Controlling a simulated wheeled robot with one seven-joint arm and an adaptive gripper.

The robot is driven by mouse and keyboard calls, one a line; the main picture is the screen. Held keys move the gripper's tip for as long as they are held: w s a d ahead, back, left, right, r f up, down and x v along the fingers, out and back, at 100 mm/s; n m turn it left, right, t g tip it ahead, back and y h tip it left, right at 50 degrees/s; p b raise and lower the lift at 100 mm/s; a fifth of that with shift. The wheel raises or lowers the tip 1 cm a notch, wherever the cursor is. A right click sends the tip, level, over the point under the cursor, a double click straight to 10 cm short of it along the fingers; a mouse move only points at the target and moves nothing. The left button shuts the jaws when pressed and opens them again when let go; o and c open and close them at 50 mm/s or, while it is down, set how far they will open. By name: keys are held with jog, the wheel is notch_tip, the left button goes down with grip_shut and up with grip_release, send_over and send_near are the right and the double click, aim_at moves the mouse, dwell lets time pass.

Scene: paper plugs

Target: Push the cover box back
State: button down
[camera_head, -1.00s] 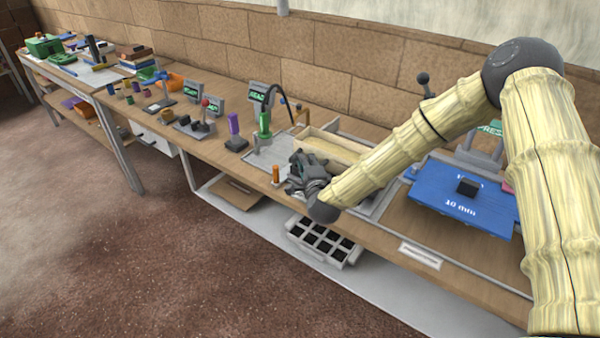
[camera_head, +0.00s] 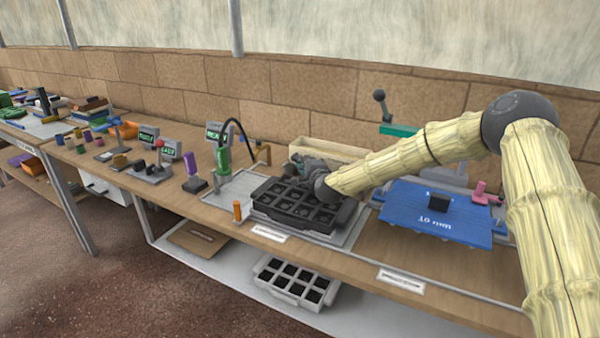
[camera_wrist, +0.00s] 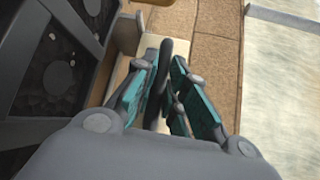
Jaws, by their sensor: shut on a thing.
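The cover box (camera_head: 328,150), a pale wooden open-topped box, stands at the back of the bench near the brick wall. In front of it a black tray (camera_head: 300,207) with several round-bottomed cells lies uncovered on a grey plate. My gripper (camera_head: 312,168) is over the tray's back edge, just in front of the box, partly hidden by my wrist. In the wrist view my gripper (camera_wrist: 160,88) has its teal pads shut on a dark curved bar (camera_wrist: 163,65). What the bar belongs to is hidden. The tray (camera_wrist: 45,65) fills the left there.
An orange peg (camera_head: 237,211) and a purple block (camera_head: 194,167) are to the left. A second celled tray (camera_head: 295,282) is on the lower shelf.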

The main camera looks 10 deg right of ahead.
jog(key=shift+w+d+r, duration=0.15)
jog(key=shift+d, duration=0.05)
jog(key=c, duration=1.8)
grip_release()
jog(key=o, duration=0.3)
jog(key=shift+w, duration=0.1)
jog(key=shift+o, duration=0.2)
jog(key=v, duration=1.2)
jog(key=shift+a, duration=0.1)
jog(key=shift+a, duration=0.1)
